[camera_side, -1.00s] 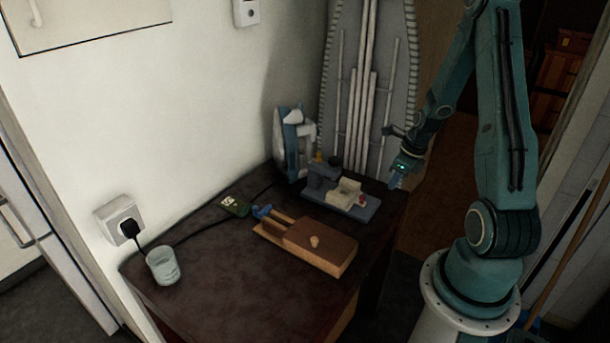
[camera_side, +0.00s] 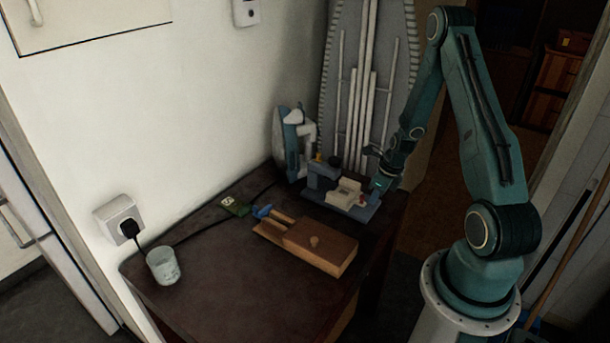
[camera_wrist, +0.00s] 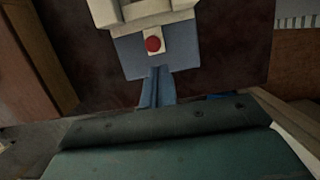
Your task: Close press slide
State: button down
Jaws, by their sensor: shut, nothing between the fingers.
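The press (camera_side: 343,196) stands at the far right part of the dark table. It has a grey-blue base, a darker upright block and a pale slide (camera_side: 345,191) with a red knob on its near-right side. In the wrist view the slide (camera_wrist: 150,12) is at the top, and the red knob (camera_wrist: 153,44) sits on a pale tab over the blue base (camera_wrist: 185,60). My gripper (camera_side: 376,193) is shut and empty at the right end of the press base. Its blue fingertips (camera_wrist: 157,78) point at the knob in the wrist view. I cannot tell whether they touch the base.
A wooden box (camera_side: 318,243) with blue-tipped pieces lies in front of the press. A clothes iron (camera_side: 291,140) stands behind it by the wall. A glass cup (camera_side: 163,266) is at the table's left, and an ironing board (camera_side: 365,90) leans behind. The table's front is clear.

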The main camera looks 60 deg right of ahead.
aim_at(352, 199)
jog(key=shift+w, duration=0.55)
jog(key=shift+w, duration=2.45)
jog(key=shift+s, duration=0.45)
jog(key=s, duration=0.3)
jog(key=shift+s, duration=0.15)
jog(key=v, duration=1)
jog(key=shift+s, duration=0.2)
